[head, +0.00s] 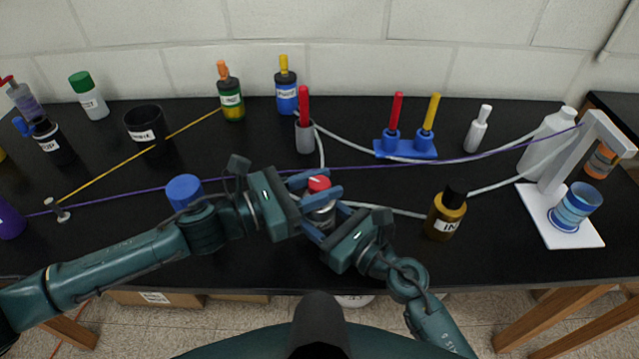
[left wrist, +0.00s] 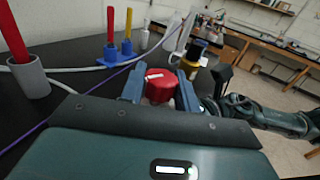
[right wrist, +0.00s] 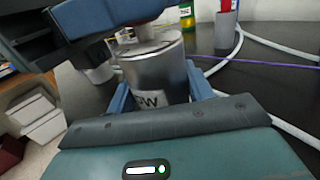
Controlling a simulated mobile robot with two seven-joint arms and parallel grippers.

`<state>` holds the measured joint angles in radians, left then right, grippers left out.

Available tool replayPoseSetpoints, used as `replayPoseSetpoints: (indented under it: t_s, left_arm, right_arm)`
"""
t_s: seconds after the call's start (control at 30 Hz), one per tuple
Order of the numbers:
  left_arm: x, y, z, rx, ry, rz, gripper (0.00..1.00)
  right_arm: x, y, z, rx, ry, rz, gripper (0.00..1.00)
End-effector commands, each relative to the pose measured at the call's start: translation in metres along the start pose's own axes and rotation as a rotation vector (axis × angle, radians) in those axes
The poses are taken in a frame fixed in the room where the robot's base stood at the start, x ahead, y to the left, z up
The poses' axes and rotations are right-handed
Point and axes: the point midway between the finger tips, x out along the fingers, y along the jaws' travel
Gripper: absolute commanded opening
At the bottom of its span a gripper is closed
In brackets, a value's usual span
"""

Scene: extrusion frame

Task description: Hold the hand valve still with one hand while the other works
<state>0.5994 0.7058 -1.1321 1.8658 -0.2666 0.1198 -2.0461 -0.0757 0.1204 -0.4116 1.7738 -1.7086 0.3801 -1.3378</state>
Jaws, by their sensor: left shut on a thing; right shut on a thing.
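The hand valve has a red round knob (head: 319,184) with a white mark on top of a silver cylinder body (head: 321,215). My left gripper (head: 314,187) is shut on the red knob, with its blue fingers on both sides. The knob shows between those fingers in the left wrist view (left wrist: 160,86). My right gripper (head: 322,218) is shut on the silver body below. In the right wrist view the body (right wrist: 154,72) stands between the blue fingers, its label partly hidden. The left gripper covers the knob there.
A grey holder with a red stick (head: 305,135) stands behind the valve. A brown bottle (head: 445,215) is to the right, a blue-capped container (head: 184,190) to the left beside my left arm. White tubing and a purple cord (head: 420,164) cross the black table (head: 520,265).

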Motion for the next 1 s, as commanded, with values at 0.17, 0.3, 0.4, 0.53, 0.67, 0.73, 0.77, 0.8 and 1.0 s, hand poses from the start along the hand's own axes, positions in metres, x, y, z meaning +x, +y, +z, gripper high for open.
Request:
replayPoseSetpoints:
  t_s: [0.17, 0.3, 0.4, 0.53, 0.67, 0.73, 0.77, 0.8, 1.0]
  left_arm:
    - [0.0003, -0.0008, 0.0010, -0.001, 0.000, -0.051, 0.09]
    - [-0.0002, -0.0007, 0.0005, -0.002, 0.001, -0.064, 0.09]
    - [-0.0003, -0.0008, 0.0003, -0.003, 0.002, -0.066, 0.09]
    - [-0.0003, -0.0007, 0.0003, -0.002, 0.002, -0.066, 0.09]
    - [-0.0003, -0.0005, 0.0002, -0.002, 0.002, -0.065, 0.33]
    - [-0.0003, -0.0005, 0.0002, -0.002, 0.002, -0.064, 0.39]
    - [-0.0003, -0.0004, 0.0001, -0.002, 0.002, -0.064, 0.41]
    - [-0.0003, -0.0003, 0.0001, -0.002, 0.002, -0.064, 0.44]
    - [-0.0004, 0.0000, -0.0001, -0.001, 0.003, -0.063, 0.53]
  right_arm:
    - [0.0003, 0.0019, -0.0006, 0.002, 0.001, 0.004, 0.26]
    - [0.0003, 0.0018, -0.0007, 0.002, 0.001, 0.004, 0.26]
    - [0.0002, 0.0018, -0.0007, 0.001, 0.001, 0.004, 0.26]
    - [0.0002, 0.0017, -0.0007, 0.001, 0.001, 0.004, 0.26]
    - [0.0002, 0.0015, -0.0008, 0.000, 0.002, 0.004, 0.26]
    - [0.0001, 0.0015, -0.0008, 0.000, 0.001, 0.003, 0.26]
    - [0.0001, 0.0014, -0.0008, 0.001, 0.002, 0.003, 0.26]
    - [0.0001, 0.0014, -0.0008, 0.001, 0.002, 0.003, 0.26]
    - [0.0000, 0.0011, -0.0008, 0.001, 0.001, 0.003, 0.26]
